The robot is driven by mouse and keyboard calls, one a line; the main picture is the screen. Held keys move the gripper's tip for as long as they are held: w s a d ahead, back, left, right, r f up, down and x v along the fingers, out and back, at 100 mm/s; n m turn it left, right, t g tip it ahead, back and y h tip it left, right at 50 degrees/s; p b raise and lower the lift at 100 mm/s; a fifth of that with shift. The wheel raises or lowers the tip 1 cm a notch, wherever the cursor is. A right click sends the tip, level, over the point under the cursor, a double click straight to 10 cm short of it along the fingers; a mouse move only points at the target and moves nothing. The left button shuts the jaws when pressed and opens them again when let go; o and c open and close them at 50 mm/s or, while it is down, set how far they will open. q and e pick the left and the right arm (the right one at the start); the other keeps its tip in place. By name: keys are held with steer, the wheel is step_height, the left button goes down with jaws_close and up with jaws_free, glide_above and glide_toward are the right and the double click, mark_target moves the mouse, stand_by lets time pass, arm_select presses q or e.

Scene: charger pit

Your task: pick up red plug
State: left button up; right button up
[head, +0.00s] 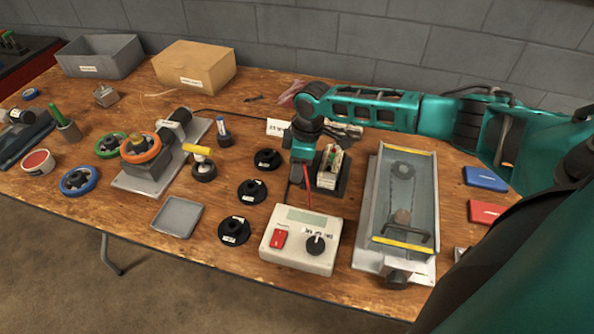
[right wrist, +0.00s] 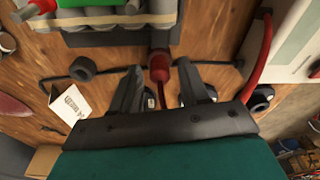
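The red plug (right wrist: 159,66) shows in the right wrist view, in line with the gap between my right gripper's fingertips (right wrist: 160,78). A stretch of its red cable runs down between the fingers. The fingers are apart, with a gap visible on both sides of the plug; I cannot tell their exact depth relative to it. In the head view my right gripper (head: 301,166) points down beside the charger block (head: 330,166), and the plug is hidden there. The red cable (head: 308,186) shows below the gripper. My left gripper is not in view.
A control box (head: 301,240) with a red switch stands in front of the gripper. A glass-topped tank (head: 398,200) is to the right. Several black round holders (head: 252,190) stand to the left. A folded white label (right wrist: 70,104) is nearby.

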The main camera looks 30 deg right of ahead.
steer(key=c, duration=0.7)
jaws_close()
step_height(320, 180, up, 20)
steer(key=p, duration=0.2)
